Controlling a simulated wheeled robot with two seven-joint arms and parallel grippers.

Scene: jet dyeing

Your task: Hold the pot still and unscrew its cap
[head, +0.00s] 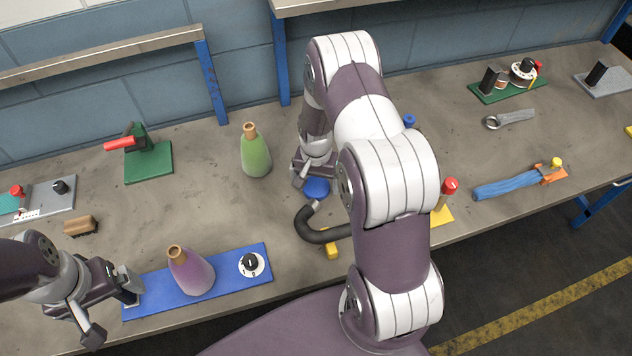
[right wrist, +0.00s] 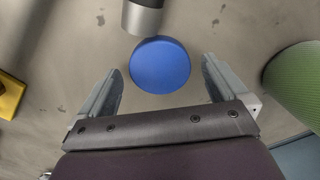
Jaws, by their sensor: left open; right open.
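A round blue disc (head: 316,187), which looks like a cap seen from above, is on the bench in the middle of the head view. It also shows in the right wrist view (right wrist: 160,65); no pot body shows under it. My right gripper (head: 308,175) is open above the disc, which appears between its fingers, apart from both. A purple bottle (head: 191,273) with a brown top stands on a blue board (head: 225,269). My left gripper (head: 113,312) is open and empty, left of that bottle. A green bottle (head: 256,153) with a brown top stands behind; I cannot tell which vessel is the pot.
A black hose (head: 309,232) has its metal end close to the blue disc. A dial (head: 251,264) sits on the blue board's right end. A brown brush (head: 81,226) and a green stand (head: 148,163) are at the left. My right arm hides part of the bench.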

